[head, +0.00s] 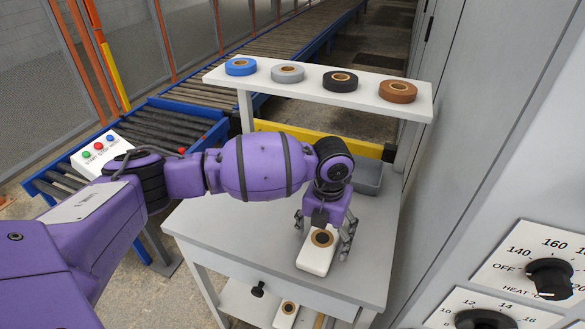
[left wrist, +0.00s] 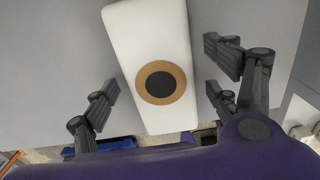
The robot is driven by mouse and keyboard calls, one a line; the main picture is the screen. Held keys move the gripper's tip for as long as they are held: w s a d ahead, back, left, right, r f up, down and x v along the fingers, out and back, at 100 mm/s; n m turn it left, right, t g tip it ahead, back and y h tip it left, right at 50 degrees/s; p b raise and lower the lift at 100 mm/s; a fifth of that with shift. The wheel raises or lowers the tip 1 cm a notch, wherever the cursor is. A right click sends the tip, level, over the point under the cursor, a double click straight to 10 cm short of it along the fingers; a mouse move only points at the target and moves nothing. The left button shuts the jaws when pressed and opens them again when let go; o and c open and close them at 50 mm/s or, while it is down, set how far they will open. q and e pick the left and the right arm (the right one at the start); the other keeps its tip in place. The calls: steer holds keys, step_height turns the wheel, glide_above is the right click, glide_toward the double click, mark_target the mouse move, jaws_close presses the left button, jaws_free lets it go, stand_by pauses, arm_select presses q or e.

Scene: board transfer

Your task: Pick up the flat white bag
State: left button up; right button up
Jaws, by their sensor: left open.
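The flat white bag (head: 313,262) lies on the grey table top in the head view. It is a white rounded block with a brown ring and a dark centre. It fills the middle of the left wrist view (left wrist: 150,40), slightly tilted. My left gripper (head: 324,234) is open above the bag. In the left wrist view its fingers (left wrist: 160,98) stand on either side of the bag, with a gap on both sides. Part of the bag's far end is hidden by the gripper in the head view. My right gripper is not in view.
A raised white shelf (head: 310,88) at the back holds blue, grey, black and brown tape rolls. A grey tray (head: 369,178) sits behind my gripper. A similar white item (head: 286,314) lies on the lower shelf. Cabinets with dials stand at right, a roller conveyor (head: 170,125) behind left.

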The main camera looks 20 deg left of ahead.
arm_select(q)
steer(key=shift+r, duration=0.1)
steer(key=c, duration=1.2)
steer(key=shift+w+r, duration=0.1)
